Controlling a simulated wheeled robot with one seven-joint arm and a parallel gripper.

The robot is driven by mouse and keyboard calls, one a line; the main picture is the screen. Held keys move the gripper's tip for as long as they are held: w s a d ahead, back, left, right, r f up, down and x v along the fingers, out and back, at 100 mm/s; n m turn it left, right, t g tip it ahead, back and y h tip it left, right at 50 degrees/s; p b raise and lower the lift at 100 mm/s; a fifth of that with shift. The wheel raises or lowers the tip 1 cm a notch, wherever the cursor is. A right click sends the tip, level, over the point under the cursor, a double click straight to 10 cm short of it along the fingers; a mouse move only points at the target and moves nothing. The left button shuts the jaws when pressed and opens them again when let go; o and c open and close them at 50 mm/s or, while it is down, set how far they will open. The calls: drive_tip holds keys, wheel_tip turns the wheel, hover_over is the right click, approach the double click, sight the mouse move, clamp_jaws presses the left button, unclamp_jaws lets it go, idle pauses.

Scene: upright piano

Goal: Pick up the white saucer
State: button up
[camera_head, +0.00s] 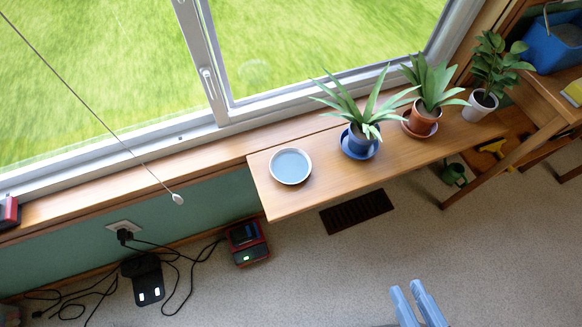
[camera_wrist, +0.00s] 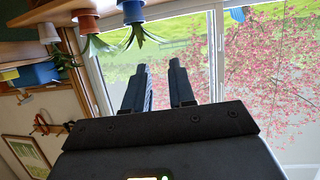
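The white saucer (camera_head: 290,166) is a round, shallow dish with a pale rim and a blue-grey inside. It lies flat and empty near the left end of the wooden shelf (camera_head: 283,206) below the window. My gripper (camera_head: 407,288) shows as two pale blue fingers at the bottom of the head view, well to the lower right of the saucer and apart from it. In the wrist view my gripper (camera_wrist: 158,66) has two dark fingers with an empty gap between them. I cannot make out the saucer in the wrist view.
Right of the saucer stand a blue pot (camera_head: 361,138), a terracotta pot (camera_head: 421,120) and a white pot (camera_head: 480,105), all with leafy plants. The window (camera_head: 212,90) is behind. A charger (camera_head: 247,242) and cables lie on the floor. The floor before the shelf is mostly clear.

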drive_tip(key=w+a+f+n+g+y+b, duration=0.1)
drive_tip(key=w+a+f, duration=0.3)
drive_tip(key=w+f, duration=0.2)
drive_tip(key=w+a+f+n+b, duration=0.1)
drive_tip(key=w+a+f, duration=0.3)
drive_tip(key=w+f, duration=0.25)
drive_tip(key=n+b, duration=0.2)
approach(271, 164)
drive_tip(key=shift+s+a+f+t+h, duration=0.2)
drive_tip(key=shift+a+f+t+h, duration=0.1)
drive_tip(key=shift+a+f+h, duration=0.15)
drive_tip(key=shift+x, duration=3.9)
drive_tip(key=shift+d+r, duration=0.15)
drive_tip(key=shift+c, duration=0.3)
clamp_jaws()
